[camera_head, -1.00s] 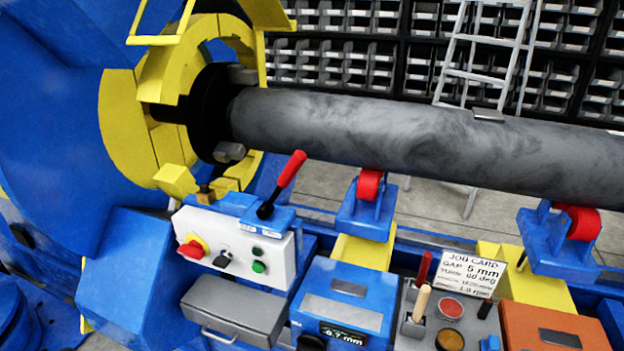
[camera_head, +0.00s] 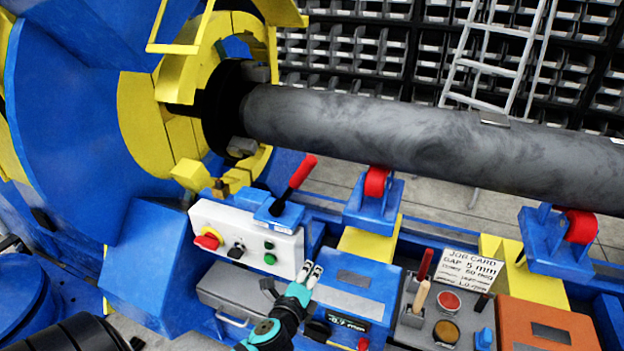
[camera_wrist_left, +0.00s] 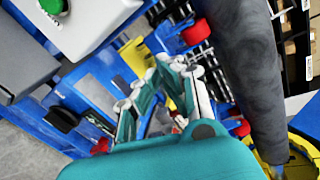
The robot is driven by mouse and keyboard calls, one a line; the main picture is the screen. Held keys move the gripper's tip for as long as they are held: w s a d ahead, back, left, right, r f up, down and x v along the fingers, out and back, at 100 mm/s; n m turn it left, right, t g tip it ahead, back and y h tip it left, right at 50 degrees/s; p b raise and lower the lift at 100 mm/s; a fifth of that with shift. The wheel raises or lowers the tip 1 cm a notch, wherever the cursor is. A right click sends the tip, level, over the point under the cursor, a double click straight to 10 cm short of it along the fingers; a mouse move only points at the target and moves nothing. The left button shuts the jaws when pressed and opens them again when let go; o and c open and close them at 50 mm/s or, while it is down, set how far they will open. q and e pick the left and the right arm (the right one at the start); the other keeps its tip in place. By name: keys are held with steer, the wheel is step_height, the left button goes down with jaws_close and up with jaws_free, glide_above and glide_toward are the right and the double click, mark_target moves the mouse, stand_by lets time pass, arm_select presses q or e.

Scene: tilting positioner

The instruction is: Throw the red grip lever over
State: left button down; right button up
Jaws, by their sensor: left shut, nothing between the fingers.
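The red grip lever (camera_head: 294,184) stands on a blue block on top of the white control box (camera_head: 217,218) and leans up to the right in the head view. Its red grip is on a dark rod. My left gripper (camera_head: 311,269) is shut and empty, below and slightly right of the lever, near the box's lower right corner and apart from the lever. In the left wrist view my left gripper's fingers (camera_wrist_left: 165,76) show in front of the teal palm; I cannot make out the lever there. My right gripper is in neither view.
A long grey pipe (camera_head: 400,135) runs from the yellow chuck across red rollers (camera_head: 376,182) above the lever. The control box has a red knob (camera_head: 207,239) and a green button (camera_head: 270,258). A blue gauge box (camera_head: 362,283) and a job card (camera_head: 469,272) stand to the right.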

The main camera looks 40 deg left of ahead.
mark_target(296, 183)
arm_select(q)
step_height(296, 183, up, 14)
steer(key=m+t+y, duration=0.1)
steer(key=m+t, duration=0.1)
steer(key=t, duration=0.1)
steer(key=shift+p, duration=0.3)
steer(key=w+a+r+p, duration=0.2)
steer(key=w+a+p, duration=0.2)
steer(key=w, duration=0.5)
steer(key=shift+w+a+p, duration=0.15)
steer(key=shift+a+p, duration=0.2)
steer(key=shift+a, duration=0.75)
steer(key=shift+r, duration=0.1)
